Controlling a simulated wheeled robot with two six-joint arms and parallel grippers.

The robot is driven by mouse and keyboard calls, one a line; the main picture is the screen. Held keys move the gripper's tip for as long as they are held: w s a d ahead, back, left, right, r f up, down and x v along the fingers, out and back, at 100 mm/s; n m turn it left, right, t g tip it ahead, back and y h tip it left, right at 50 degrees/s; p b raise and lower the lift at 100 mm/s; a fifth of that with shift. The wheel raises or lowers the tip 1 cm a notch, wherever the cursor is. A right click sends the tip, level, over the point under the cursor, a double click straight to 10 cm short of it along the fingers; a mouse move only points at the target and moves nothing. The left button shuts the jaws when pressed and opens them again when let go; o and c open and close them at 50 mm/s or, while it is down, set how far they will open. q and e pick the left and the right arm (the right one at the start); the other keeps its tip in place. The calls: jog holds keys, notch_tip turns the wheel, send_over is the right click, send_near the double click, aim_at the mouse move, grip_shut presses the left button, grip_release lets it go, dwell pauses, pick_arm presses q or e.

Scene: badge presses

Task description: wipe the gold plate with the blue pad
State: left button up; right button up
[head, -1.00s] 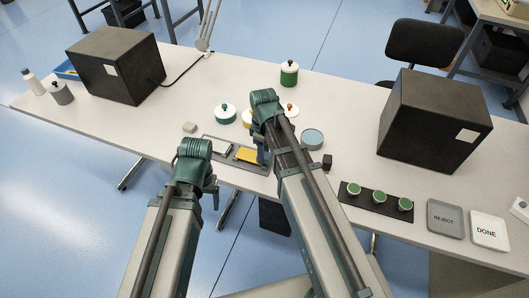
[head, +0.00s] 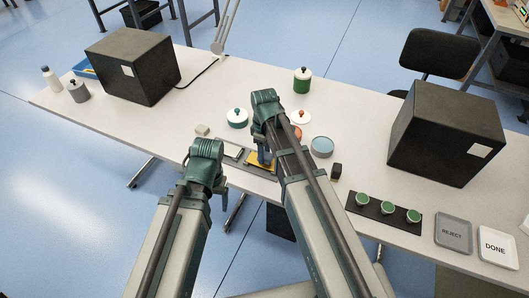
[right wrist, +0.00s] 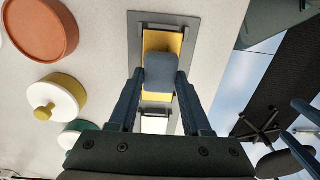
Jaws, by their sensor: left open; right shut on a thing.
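The gold plate (head: 254,163) lies in a grey holder on the near side of the table; it also shows in the right wrist view (right wrist: 157,42). My right gripper (right wrist: 159,78) is shut on the blue pad (right wrist: 160,74). The pad is over the middle of the gold plate and hides part of it; I cannot tell whether it touches. In the head view my right arm covers most of the pad. My left gripper (head: 217,183) is open and empty, in front of the table edge, left of the plate.
A silver plate (head: 233,152) sits beside the gold one. Lidded pots stand behind, including a teal one (head: 237,118). Two big black boxes (head: 135,68) (head: 447,130) stand at the sides.

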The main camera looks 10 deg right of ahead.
pick_arm(q)
jog(key=shift+r+p, duration=2.05)
jog(key=shift+r, duration=0.35)
pick_arm(e)
jog(key=shift+r, duration=2.45)
notch_tip(320, 180, up, 3)
jog(key=p, duration=0.3)
jog(key=shift+r, duration=0.1)
pick_arm(q)
notch_tip(320, 180, up, 3)
jog(key=shift+r, duration=0.1)
jog(key=shift+a, duration=0.1)
pick_arm(e)
jog(key=shift+s, duration=0.1)
